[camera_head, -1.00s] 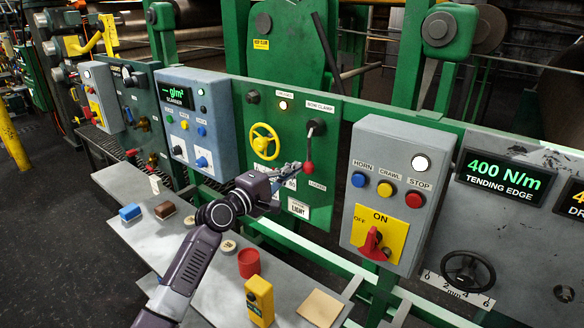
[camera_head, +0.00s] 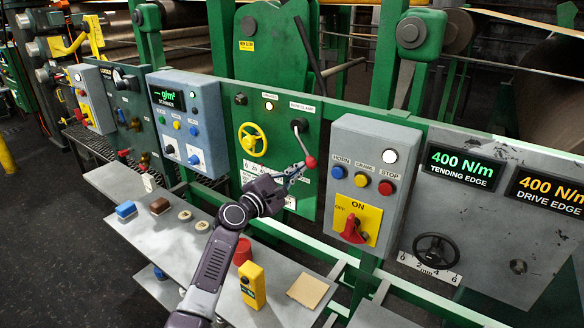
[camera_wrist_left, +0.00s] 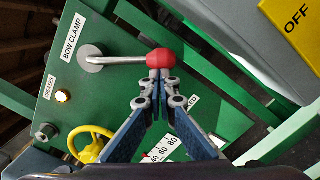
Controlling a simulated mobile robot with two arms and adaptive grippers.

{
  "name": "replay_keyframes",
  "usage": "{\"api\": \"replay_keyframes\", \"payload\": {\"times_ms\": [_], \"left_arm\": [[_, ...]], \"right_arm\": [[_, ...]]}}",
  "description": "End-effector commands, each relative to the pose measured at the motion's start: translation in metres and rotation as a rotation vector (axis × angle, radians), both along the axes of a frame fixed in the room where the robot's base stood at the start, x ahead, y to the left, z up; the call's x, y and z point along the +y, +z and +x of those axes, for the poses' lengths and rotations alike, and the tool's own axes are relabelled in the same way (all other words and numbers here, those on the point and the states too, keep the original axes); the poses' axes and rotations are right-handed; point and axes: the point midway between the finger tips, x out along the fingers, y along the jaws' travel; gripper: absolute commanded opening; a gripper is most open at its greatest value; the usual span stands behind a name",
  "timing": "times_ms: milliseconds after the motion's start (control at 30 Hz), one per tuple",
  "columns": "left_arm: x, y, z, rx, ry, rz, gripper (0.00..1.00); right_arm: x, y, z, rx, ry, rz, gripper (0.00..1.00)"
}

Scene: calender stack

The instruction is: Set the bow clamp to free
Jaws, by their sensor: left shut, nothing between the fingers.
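The bow clamp lever (camera_head: 299,128) is on the green panel, below its BOW CLAMP label. Its red knob (camera_head: 310,161) hangs down and slightly right of the pivot. In the left wrist view the knob (camera_wrist_left: 163,58) is just beyond my fingertips, and the grey lever arm (camera_wrist_left: 118,58) runs left to its pivot. My left gripper (camera_head: 303,168) is shut and empty, its tips against or very close to the knob's lower left side; exact contact is unclear. A small label (camera_wrist_left: 194,102) by the knob is partly hidden by my fingers. My right gripper is out of view.
A yellow handwheel (camera_head: 253,138) is left of the lever. A grey box (camera_head: 372,150) with buttons and a red switch stands out close on the right. Below, a shelf (camera_head: 190,245) holds small blocks, a red cup and a yellow device (camera_head: 252,286).

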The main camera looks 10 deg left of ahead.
Motion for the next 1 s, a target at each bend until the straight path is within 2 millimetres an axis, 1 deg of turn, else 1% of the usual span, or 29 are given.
{"api": "replay_keyframes", "payload": {"times_ms": [33,267,333,467,700,833,1000], "left_arm": [[-0.003,0.004,-0.001,0.011,-0.002,-0.029,0.0],[-0.006,0.006,-0.002,0.012,-0.002,-0.032,0.0],[-0.006,0.007,-0.002,0.012,-0.001,-0.031,0.0],[-0.006,0.008,-0.002,0.011,-0.002,-0.03,0.0],[-0.007,0.008,-0.002,0.01,-0.001,-0.029,0.0],[-0.007,0.008,-0.002,0.01,-0.001,-0.028,0.0],[-0.007,0.006,-0.002,0.011,-0.002,-0.028,0.0]], "right_arm": [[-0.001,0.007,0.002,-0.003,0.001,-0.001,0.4],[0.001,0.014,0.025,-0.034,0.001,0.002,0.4],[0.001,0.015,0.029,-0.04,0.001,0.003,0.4],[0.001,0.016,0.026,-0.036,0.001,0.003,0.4],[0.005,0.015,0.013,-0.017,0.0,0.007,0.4],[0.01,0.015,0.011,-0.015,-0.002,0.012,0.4],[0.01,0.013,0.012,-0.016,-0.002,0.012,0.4]]}}
